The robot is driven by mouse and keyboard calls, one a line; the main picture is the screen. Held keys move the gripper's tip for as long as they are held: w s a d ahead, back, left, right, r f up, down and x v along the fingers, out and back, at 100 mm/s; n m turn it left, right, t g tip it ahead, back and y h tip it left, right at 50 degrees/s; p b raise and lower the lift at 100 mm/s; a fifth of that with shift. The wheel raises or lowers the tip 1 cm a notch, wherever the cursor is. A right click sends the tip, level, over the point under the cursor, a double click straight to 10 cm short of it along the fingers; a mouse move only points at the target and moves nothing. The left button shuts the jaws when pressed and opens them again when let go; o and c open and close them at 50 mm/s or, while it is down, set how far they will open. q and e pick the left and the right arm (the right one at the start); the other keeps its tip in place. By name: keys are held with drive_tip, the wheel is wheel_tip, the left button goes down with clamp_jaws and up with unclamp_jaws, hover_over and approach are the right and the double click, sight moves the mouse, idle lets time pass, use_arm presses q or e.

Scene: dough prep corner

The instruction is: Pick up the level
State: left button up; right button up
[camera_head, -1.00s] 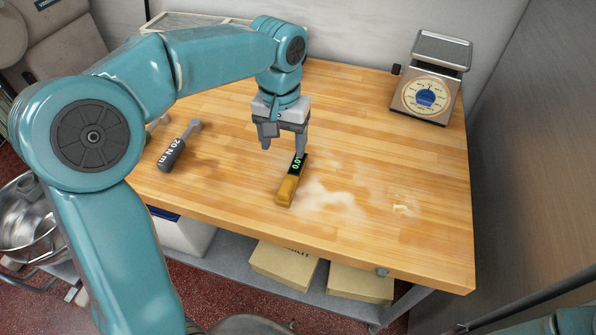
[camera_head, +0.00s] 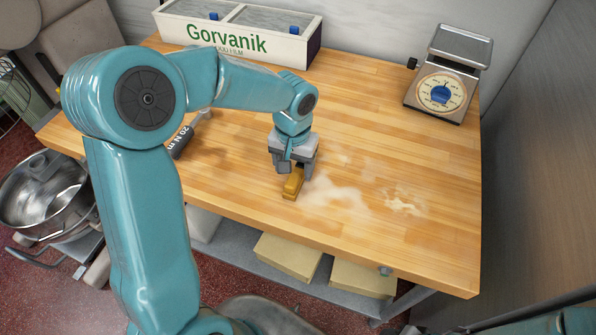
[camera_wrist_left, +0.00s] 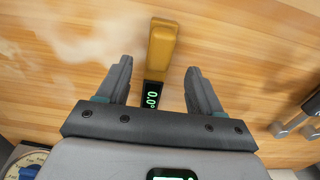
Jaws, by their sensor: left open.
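The level (camera_head: 293,184) is a small yellow bar with a dark end, lying on the wooden table. In the left wrist view the level (camera_wrist_left: 161,50) shows its yellow end beyond the fingertips and its black end with a green "0.0°" readout between the fingers. My left gripper (camera_head: 296,174) is right over its far part and hides that part in the head view. In the wrist view the left gripper (camera_wrist_left: 160,75) is open, with a gap on each side of the level. My right gripper is not in view.
A dark tool marked "20 N m" (camera_head: 183,140) lies to the left. A kitchen scale (camera_head: 440,88) stands at the back right, and a white Gorvanik box (camera_head: 240,40) at the back. Flour patches (camera_head: 340,192) mark the table (camera_head: 400,240), whose right side is largely clear.

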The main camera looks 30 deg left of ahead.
sight(296, 173)
use_arm(q)
drive_tip(key=f, duration=0.4)
drive_tip(key=shift+w+d+p, duration=0.1)
drive_tip(key=shift+w+p, duration=0.2)
drive_tip(key=shift+f, duration=0.2)
drive_tip(key=shift+s, duration=0.2)
drive_tip(key=shift+w, duration=0.15)
clamp_jaws()
drive_tip(key=shift+r, duration=0.1)
drive_tip(key=shift+w+r, duration=0.1)
drive_tip(key=shift+r, duration=0.3)
wheel_tip(296, 173, up, 19)
drive_tip(key=shift+b, duration=0.3)
